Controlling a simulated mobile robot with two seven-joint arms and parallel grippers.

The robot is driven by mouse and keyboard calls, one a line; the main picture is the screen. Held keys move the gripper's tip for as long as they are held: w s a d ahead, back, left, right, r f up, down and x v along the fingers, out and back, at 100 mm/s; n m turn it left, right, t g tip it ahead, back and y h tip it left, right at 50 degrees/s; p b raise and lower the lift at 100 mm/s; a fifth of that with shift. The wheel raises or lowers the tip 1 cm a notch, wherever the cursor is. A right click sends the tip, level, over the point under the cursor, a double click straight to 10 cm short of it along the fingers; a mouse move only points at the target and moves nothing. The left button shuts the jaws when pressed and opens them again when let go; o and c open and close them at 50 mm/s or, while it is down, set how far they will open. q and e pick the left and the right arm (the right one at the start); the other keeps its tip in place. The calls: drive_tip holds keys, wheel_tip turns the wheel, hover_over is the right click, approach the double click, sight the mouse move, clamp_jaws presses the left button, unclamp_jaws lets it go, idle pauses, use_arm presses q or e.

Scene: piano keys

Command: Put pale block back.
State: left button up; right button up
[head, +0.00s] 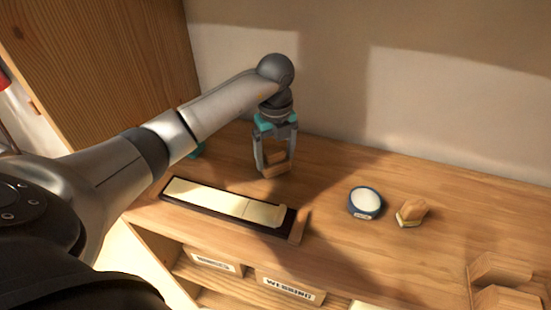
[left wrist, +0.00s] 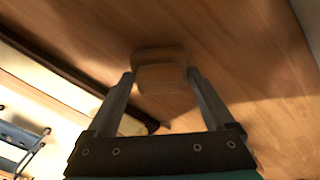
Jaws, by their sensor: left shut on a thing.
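My left gripper (head: 273,166) is shut on a light-brown wooden block (head: 274,170), low over the wooden top and behind the dark tray. In the left wrist view the block (left wrist: 161,77) sits between the two fingertips. A wider wooden shape shows right behind it; I cannot tell if it is part of the block, nor if the block touches the top. The long dark tray (head: 176,198) holds pale, cream-coloured strips (head: 215,198). A small pale piece (head: 279,214) lies near its right end. My right gripper is not in view.
A blue round thing with a white face (head: 366,201) and a brown piece with a pale edge (head: 411,212) lie to the right. Stepped wooden pieces (head: 503,272) stand at the lower right. A wooden block (head: 299,227) is at the tray's right end. Labelled boxes (head: 290,289) sit below.

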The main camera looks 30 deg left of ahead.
sight(275, 153)
use_arm(q)
drive_tip(key=shift+f, duration=0.5)
drive_tip(key=shift+f, duration=0.15)
drive_tip(key=o, duration=1.2)
drive_tip(key=shift+c, duration=0.2)
wheel_tip(275, 153, up, 12)
drive_tip(key=p, duration=0.1)
drive_tip(key=shift+p, duration=0.4)
